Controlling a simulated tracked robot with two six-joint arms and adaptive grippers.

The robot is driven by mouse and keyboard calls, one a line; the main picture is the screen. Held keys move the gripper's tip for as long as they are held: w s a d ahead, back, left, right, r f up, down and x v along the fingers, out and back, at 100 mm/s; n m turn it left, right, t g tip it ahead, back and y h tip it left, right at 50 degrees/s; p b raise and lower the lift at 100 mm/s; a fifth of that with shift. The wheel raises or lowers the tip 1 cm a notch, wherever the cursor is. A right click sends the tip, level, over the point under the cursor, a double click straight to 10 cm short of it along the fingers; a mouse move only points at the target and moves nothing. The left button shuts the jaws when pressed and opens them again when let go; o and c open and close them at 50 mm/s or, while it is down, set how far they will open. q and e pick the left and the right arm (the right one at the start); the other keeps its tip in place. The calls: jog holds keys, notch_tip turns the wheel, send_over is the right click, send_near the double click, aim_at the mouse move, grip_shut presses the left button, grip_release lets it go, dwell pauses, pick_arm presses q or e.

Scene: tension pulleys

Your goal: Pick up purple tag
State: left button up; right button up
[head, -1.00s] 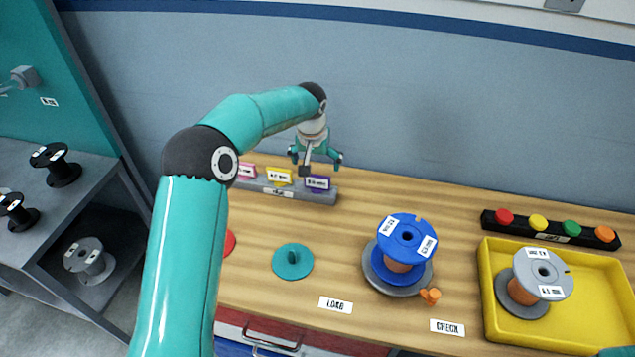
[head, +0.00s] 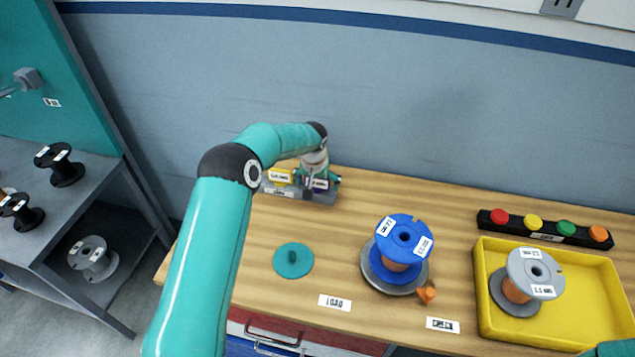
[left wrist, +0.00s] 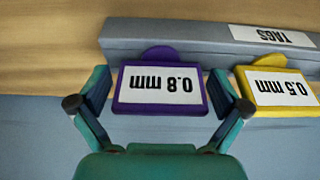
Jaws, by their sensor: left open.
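The purple tag (left wrist: 161,83) stands in the grey tag rack and reads "0.8 mm" upside down in the left wrist view. In the head view the purple tag (head: 319,184) is partly covered by my gripper. My left gripper (left wrist: 159,104) is open, with one finger on each side of the purple tag. It also shows over the rack's right end in the head view (head: 320,181). I cannot tell whether the fingers touch the tag. The grey rack (left wrist: 190,35) carries a "TAGS" label.
A yellow tag (left wrist: 279,90) reading "0.5 mm" sits close beside the right finger in the left wrist view. A blue spool (head: 405,240), a teal disc (head: 293,261) and a yellow tray (head: 485,290) are on the wooden table (head: 350,210). The wall rises behind the rack.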

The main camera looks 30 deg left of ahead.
pick_arm(q)
jog(key=c, duration=0.9)
jog(key=shift+r, duration=0.1)
jog(key=shift+c, duration=0.2)
jog(key=shift+r, duration=0.65)
notch_tip(320, 180, up, 19)
jog(key=shift+f+b, duration=0.15)
jog(key=shift+b, duration=0.25)
